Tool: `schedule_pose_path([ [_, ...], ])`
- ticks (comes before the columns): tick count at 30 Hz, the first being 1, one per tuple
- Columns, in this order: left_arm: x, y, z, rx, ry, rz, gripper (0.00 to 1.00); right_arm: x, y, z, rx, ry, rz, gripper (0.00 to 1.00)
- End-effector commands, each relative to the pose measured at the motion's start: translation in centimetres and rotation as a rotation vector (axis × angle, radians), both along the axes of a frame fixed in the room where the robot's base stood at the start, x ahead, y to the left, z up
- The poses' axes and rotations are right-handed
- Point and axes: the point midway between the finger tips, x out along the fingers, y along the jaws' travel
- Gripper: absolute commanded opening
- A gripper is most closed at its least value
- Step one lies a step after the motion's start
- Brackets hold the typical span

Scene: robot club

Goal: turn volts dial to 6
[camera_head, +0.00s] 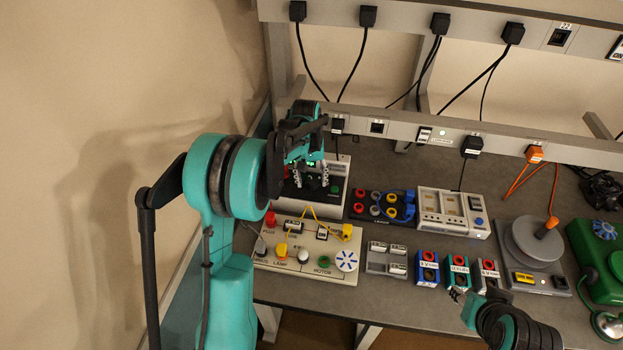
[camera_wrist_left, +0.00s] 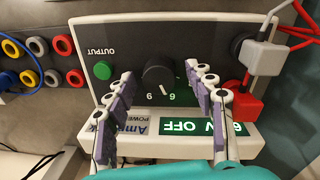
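The power supply (camera_head: 338,165) with the volts dial stands at the back left of the bench, partly hidden by my left arm. In the left wrist view its dark panel holds a round black dial (camera_wrist_left: 158,78) with a white pointer mark, with numerals beside it, and a green button (camera_wrist_left: 103,70). Contact with the dial is not visible. My right gripper (camera_head: 472,293) is low near the small boxes.
A lamp and motor board (camera_head: 345,268) sits in front of the supply. Right of it are a lead rack (camera_head: 368,216), a white meter (camera_head: 450,222) and small coloured boxes (camera_head: 428,281). In the left wrist view red and white plugs (camera_wrist_left: 247,101) with cables stand close to my right-hand finger.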

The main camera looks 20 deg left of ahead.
Motion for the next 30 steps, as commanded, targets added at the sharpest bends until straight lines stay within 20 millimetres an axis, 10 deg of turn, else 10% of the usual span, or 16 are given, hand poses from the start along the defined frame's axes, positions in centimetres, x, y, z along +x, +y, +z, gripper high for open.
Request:
schedule_pose_path([
  [10, 0.0, 0.1, 1.1, 0.0, 0.0, 0.0, 0.54, 0.0, 0.0, 0.0, 0.0, 0.0, 0.0, 0.4],
  [30, -0.3, 0.7, 11.9, 0.0, 0.0, 0.0, 0.54, 0.0, 0.0, 0.0, 0.0, 0.0, 0.0, 0.4],
])
